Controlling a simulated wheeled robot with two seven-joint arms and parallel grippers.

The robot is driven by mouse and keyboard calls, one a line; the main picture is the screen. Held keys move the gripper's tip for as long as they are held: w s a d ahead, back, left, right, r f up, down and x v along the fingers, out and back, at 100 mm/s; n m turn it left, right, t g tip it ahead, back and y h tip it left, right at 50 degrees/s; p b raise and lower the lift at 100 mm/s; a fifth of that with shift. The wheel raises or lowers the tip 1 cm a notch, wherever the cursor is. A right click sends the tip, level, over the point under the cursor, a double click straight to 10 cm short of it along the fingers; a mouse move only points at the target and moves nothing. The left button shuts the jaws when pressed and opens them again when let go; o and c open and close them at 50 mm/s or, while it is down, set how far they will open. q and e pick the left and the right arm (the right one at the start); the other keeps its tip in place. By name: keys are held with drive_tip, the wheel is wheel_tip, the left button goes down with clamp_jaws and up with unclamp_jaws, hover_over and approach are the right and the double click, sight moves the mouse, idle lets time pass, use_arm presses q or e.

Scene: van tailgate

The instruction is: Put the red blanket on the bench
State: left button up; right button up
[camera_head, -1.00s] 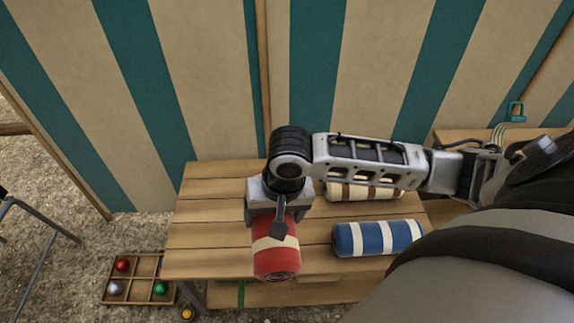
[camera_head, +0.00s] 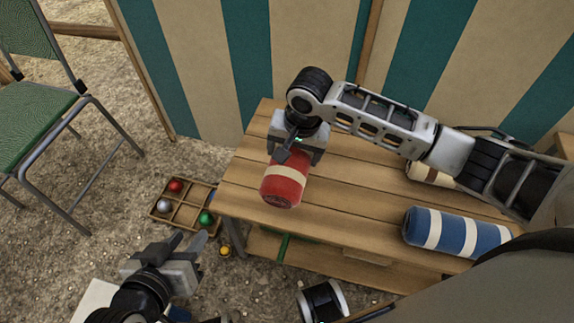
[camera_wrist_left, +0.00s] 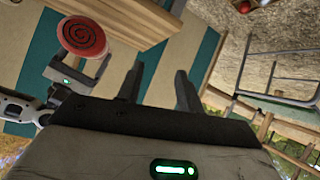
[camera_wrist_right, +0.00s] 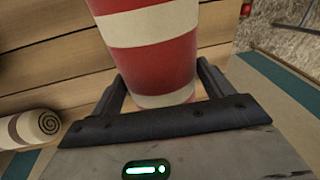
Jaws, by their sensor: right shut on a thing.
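The red blanket (camera_head: 284,183), a roll with cream bands, is in my right gripper (camera_head: 297,148), over the left part of the slatted wooden bench (camera_head: 345,185). In the right wrist view the red blanket (camera_wrist_right: 150,55) sits between the fingers of the shut gripper (camera_wrist_right: 162,85). I cannot tell whether it touches the slats. The left wrist view shows its round spiral end (camera_wrist_left: 82,37). My left gripper (camera_head: 188,240) is open and empty, left of the bench and apart from it; its spread fingers show in its wrist view (camera_wrist_left: 160,88).
A blue-and-white roll (camera_head: 455,232) and a brown-and-cream roll (camera_head: 430,172), partly behind my arm, lie on the bench. A divided tray with balls (camera_head: 185,213) and a yellow ball (camera_head: 225,251) are on the gravel. A green chair (camera_head: 35,120) stands at left. A striped wall is behind.

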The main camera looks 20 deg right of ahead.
drive_tip(key=shift+w+a+f+b, duration=0.2)
drive_tip(key=shift+w+a+f, duration=0.05)
drive_tip(key=shift+w+f, duration=0.25)
drive_tip(key=shift+w+a+f+b, duration=0.2)
drive_tip(key=shift+w+f, duration=0.2)
drive_tip(key=shift+f, duration=0.15)
drive_tip(key=shift+w+a+f, duration=0.1)
drive_tip(key=shift+w+f, duration=0.1)
drive_tip(key=shift+f, duration=0.05)
wheel_tip(320, 180, down, 3)
drive_tip(key=shift+r+b, duration=0.2)
drive_tip(key=shift+b, duration=0.45)
use_arm(q)
drive_tip(key=shift+w+d+r+t+h, duration=0.1)
drive_tip(key=shift+d+r+t+h, duration=0.1)
drive_tip(key=shift+r+t, duration=0.25)
drive_tip(key=shift+w+d+r+t+h, duration=0.15)
drive_tip(key=shift+r+t+h, duration=0.1)
drive_tip(key=shift+r, duration=0.3)
use_arm(e)
drive_tip(key=shift+f, duration=0.15)
drive_tip(key=shift+f, duration=0.15)
drive_tip(key=o, duration=1.2)
drive_tip(key=shift+s, duration=0.1)
use_arm(q)
drive_tip(key=shift+s+f, duration=0.1)
